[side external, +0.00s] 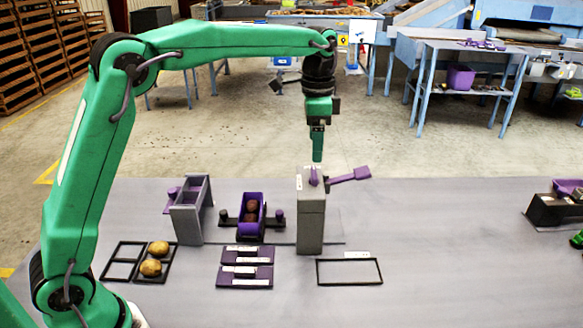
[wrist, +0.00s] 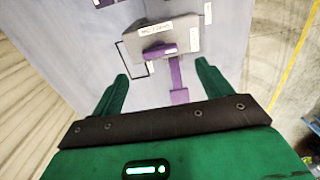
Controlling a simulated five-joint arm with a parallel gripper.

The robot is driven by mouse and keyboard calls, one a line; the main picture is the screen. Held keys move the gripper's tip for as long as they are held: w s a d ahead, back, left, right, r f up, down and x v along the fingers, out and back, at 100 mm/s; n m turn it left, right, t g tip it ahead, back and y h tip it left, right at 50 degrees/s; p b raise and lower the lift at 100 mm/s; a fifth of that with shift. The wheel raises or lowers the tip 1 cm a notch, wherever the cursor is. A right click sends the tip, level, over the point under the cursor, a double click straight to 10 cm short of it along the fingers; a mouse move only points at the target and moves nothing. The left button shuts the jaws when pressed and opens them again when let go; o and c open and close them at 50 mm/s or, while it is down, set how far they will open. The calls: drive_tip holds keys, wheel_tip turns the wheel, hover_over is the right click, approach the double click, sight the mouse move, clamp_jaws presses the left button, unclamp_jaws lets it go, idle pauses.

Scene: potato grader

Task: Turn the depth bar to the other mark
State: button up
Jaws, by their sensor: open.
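A purple bar (side external: 348,178) with a wide paddle end sits on top of a grey post (side external: 311,225) and points right in the side view. In the wrist view the bar (wrist: 177,72) runs from the post's top (wrist: 180,38) toward the camera. White labels (wrist: 154,29) lie on and beside the post top; their text is too small to read surely. My gripper (side external: 317,158) hangs pointing down above the post, just over a small purple upright piece (side external: 313,176). Its fingers are apart and empty, with the bar between them in the wrist view (wrist: 163,85).
A grey bin (side external: 189,210) and a purple hopper with potatoes (side external: 250,213) stand left of the post. A black frame with two potatoes (side external: 155,259), purple labelled plates (side external: 245,267) and an empty black frame (side external: 349,272) lie in front.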

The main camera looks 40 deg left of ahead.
sight(314, 172)
drive_tip(key=shift+f, duration=3.65)
drive_tip(key=c, duration=1)
